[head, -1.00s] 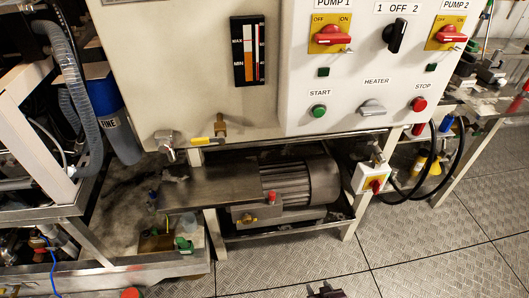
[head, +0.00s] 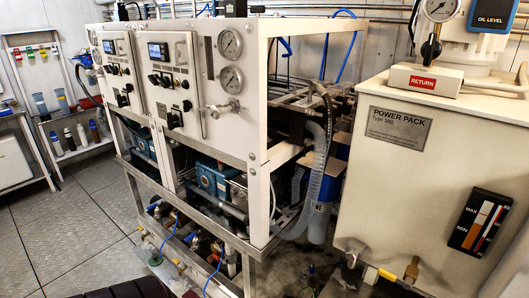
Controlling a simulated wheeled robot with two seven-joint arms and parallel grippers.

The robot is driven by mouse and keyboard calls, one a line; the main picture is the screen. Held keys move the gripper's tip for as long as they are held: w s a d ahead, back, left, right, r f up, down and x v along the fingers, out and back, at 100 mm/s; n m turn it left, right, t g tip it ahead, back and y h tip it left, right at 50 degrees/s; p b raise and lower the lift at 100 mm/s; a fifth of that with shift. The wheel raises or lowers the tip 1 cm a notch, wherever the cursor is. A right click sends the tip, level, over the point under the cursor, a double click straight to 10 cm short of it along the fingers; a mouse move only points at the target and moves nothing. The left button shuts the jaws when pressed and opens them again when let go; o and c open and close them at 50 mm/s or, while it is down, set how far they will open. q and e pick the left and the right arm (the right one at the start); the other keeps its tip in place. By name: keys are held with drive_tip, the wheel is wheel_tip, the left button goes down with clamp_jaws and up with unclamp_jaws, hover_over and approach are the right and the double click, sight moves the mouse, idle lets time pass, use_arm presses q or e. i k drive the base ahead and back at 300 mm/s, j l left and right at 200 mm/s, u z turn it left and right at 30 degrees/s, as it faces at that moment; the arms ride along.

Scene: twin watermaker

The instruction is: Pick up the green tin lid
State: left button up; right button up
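I cannot make out a green tin lid in the head view. A small pale container with a greenish tint (head: 153,258) sits low at the foot of the rack, too small to tell what it is. Neither of my grippers can be made out. A dark ridged shape (head: 128,289) shows at the bottom edge, and I cannot tell what it is.
A white-framed machine rack (head: 262,150) with gauges and blue hoses fills the middle. A cream power pack cabinet (head: 385,195) stands at right. Bottles (head: 68,139) stand on a shelf at far left. Metal floor (head: 75,225) is clear at left.

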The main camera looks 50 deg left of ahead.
sight(155, 260)
drive_tip(key=u, duration=1.85)
